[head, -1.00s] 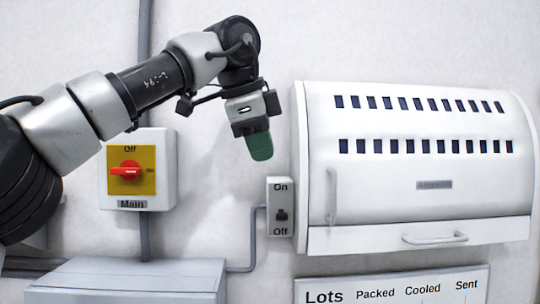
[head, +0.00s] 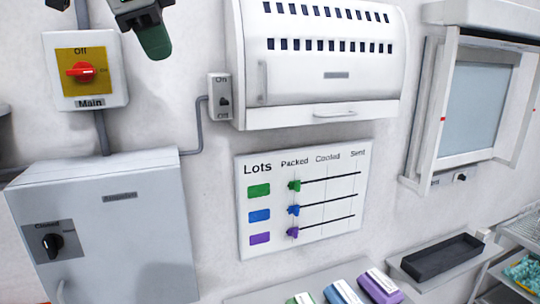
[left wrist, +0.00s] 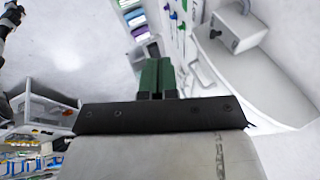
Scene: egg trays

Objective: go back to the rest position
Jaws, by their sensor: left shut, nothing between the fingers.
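My left gripper (head: 155,42) shows at the top edge of the head view, with its green fingers pointing down in front of the white wall. Its fingers also show in the left wrist view (left wrist: 157,78), side by side and closed with nothing between them. The gripper is apart from the wall fixtures. Most of my left arm is cut off by the top of the head view. My right gripper is not clearly seen.
On the wall are a Main switch box (head: 85,70), an On/Off switch (head: 221,97), a white cabinet (head: 318,113), a Lots board (head: 303,245) and a window hatch (head: 470,110). A grey cabinet (head: 115,215) stands lower left. Three coloured boxes and a dark tray (head: 442,257) lie below.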

